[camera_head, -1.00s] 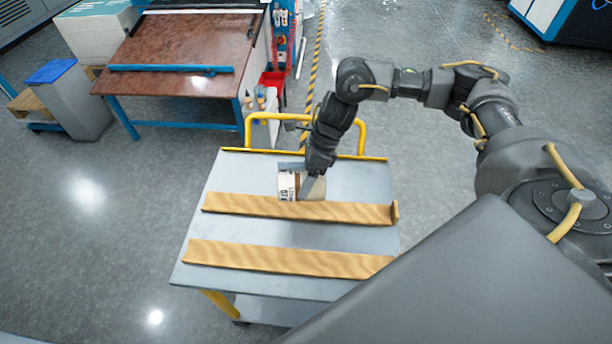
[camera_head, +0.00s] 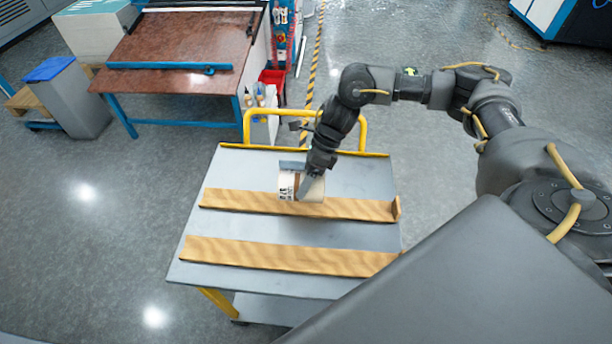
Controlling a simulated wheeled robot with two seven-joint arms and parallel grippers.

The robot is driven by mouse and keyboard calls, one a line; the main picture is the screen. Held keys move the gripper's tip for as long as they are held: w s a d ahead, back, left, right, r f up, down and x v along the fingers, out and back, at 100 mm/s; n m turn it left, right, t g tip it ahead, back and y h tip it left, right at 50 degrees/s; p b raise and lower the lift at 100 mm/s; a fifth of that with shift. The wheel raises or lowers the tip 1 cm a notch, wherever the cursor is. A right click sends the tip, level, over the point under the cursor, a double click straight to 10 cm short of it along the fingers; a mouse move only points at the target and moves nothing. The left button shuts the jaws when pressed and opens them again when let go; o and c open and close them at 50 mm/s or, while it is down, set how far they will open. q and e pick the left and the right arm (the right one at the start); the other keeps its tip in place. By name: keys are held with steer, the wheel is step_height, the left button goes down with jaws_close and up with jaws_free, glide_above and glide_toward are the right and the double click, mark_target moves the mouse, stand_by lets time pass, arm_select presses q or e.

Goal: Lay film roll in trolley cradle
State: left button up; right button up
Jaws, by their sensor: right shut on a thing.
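The film roll (camera_head: 288,185) is a short pale cylinder with dark print. It is at the far wooden rail of the trolley (camera_head: 235,175). My right gripper (camera_head: 306,188) is shut on the roll from above; its fingers hide part of it. The cradle is two parallel wooden rails, a far rail (camera_head: 245,202) and a near rail (camera_head: 270,256), with a gap of bare grey top between them. The roll overlaps the far rail in the picture; I cannot tell whether it touches. My left gripper is out of view.
The yellow trolley handle (camera_head: 249,125) rises behind my right wrist. A brown-topped workbench (camera_head: 175,60) and a grey bin (camera_head: 70,100) stand at the back left.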

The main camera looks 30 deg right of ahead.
step_height(320, 180, down, 3)
steer(key=shift+r+b, duration=0.2)
steer(key=shift+b, duration=0.4)
steer(key=shift+f+b, duration=1.1)
steer(key=shift+f, duration=0.1)
steer(key=o, duration=1.2)
steer(key=shift+o, duration=0.2)
steer(key=b+v, duration=0.2)
steer(key=v, duration=0.8)
steer(key=shift+d+r, duration=0.25)
steer(key=shift+r, duration=0.1)
